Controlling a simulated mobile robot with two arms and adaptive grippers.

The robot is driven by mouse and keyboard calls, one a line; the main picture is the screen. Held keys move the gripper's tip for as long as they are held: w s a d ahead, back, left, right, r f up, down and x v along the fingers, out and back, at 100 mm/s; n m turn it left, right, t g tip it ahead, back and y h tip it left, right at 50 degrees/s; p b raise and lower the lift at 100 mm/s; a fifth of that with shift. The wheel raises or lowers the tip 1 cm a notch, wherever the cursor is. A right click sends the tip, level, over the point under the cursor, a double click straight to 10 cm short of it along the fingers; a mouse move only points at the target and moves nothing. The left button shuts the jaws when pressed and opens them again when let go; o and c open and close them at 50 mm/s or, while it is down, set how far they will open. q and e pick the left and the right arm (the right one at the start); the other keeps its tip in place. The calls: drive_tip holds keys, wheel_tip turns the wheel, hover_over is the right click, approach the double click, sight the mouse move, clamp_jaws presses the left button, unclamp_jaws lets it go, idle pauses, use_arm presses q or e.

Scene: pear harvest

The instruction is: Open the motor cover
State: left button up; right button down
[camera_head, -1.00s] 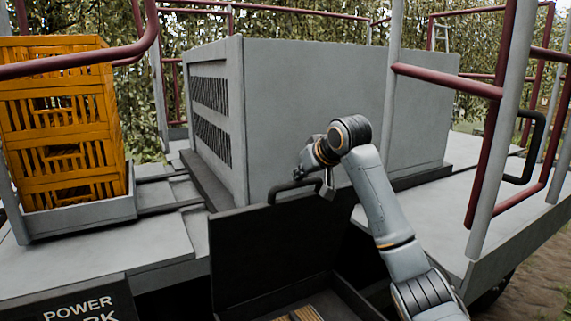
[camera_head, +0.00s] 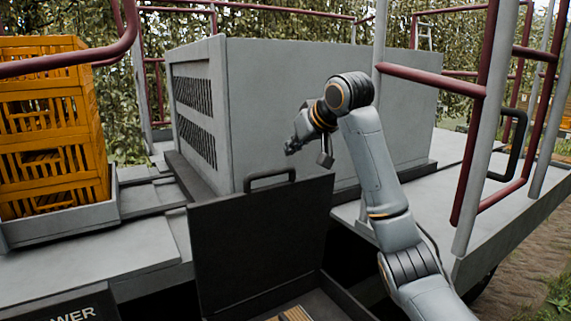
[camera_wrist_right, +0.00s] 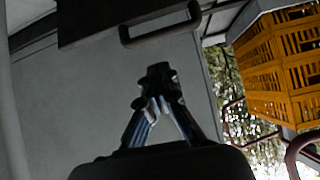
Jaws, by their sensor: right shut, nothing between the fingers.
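The motor cover (camera_head: 262,240) is a dark, flat lid with a black bar handle (camera_head: 270,176) on its top edge. It stands raised, nearly upright, at the side of the grey platform, with an open dark box in front of it. In the right wrist view the cover (camera_wrist_right: 100,14) and its handle (camera_wrist_right: 160,24) show at the top. My right gripper (camera_head: 291,150) is above and to the right of the handle, apart from it. It is shut and empty; its fingertips (camera_wrist_right: 160,74) show in the wrist view. My left gripper is not in view.
A large grey housing (camera_head: 290,110) with side vents stands behind the cover. Orange crates (camera_head: 50,130) are stacked at the left. Dark red rails (camera_head: 432,80) and grey posts stand at the right. Something ribbed and tan (camera_head: 292,313) lies in the open box.

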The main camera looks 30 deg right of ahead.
drive_tip(key=shift+s+r, duration=0.2)
drive_tip(key=shift+r, duration=0.1)
drive_tip(key=shift+f, duration=0.1)
